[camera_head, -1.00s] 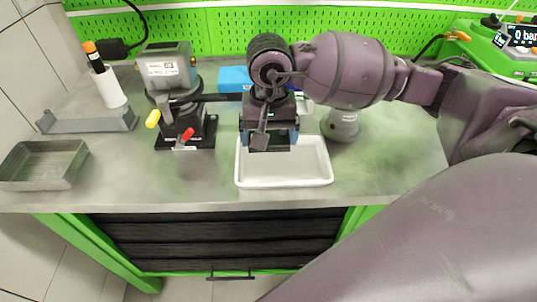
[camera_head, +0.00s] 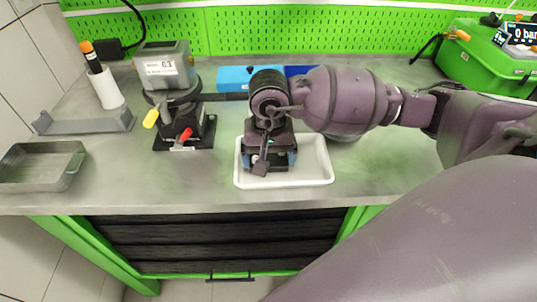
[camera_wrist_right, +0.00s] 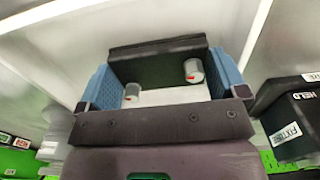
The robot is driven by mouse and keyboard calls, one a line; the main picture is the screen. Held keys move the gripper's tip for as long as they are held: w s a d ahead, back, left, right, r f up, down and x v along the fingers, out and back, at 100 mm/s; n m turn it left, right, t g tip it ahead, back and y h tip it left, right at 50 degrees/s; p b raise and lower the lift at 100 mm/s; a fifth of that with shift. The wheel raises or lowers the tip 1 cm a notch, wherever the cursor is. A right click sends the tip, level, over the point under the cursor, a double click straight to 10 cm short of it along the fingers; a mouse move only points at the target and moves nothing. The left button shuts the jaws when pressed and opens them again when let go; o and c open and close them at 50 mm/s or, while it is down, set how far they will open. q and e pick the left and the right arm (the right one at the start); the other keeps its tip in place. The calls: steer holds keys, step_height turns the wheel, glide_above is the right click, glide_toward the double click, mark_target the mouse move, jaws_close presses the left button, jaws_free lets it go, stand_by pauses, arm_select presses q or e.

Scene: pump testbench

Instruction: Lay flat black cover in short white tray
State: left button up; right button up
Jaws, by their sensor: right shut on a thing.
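The short white tray (camera_head: 315,160) lies on the grey bench in the head view. Its pale floor and walls surround my gripper in the right wrist view (camera_wrist_right: 45,55). My right gripper (camera_head: 269,160) points down into the left half of the tray. In the wrist view its two blue fingers (camera_wrist_right: 160,76) are shut on the black cover (camera_wrist_right: 155,46), a dark piece spanning between them. Two small grey cylinders show between the fingers. In the head view the gripper mostly hides the cover, so I cannot tell whether it touches the tray floor. My left gripper is out of view.
A pump fixture (camera_head: 166,70) with yellow and red handles stands left of the tray. A grey empty tray (camera_head: 40,165) lies at far left. A blue box (camera_head: 235,78) is behind my gripper. The bench front edge is close below the white tray.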

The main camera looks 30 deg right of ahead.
mark_target(269, 159)
steer(key=o, duration=0.6)
steer(key=shift+f, duration=0.15)
steer(key=shift+o, duration=0.6)
steer(key=shift+r, duration=0.2)
step_height(269, 159, up, 12)
steer(key=p, duration=0.1)
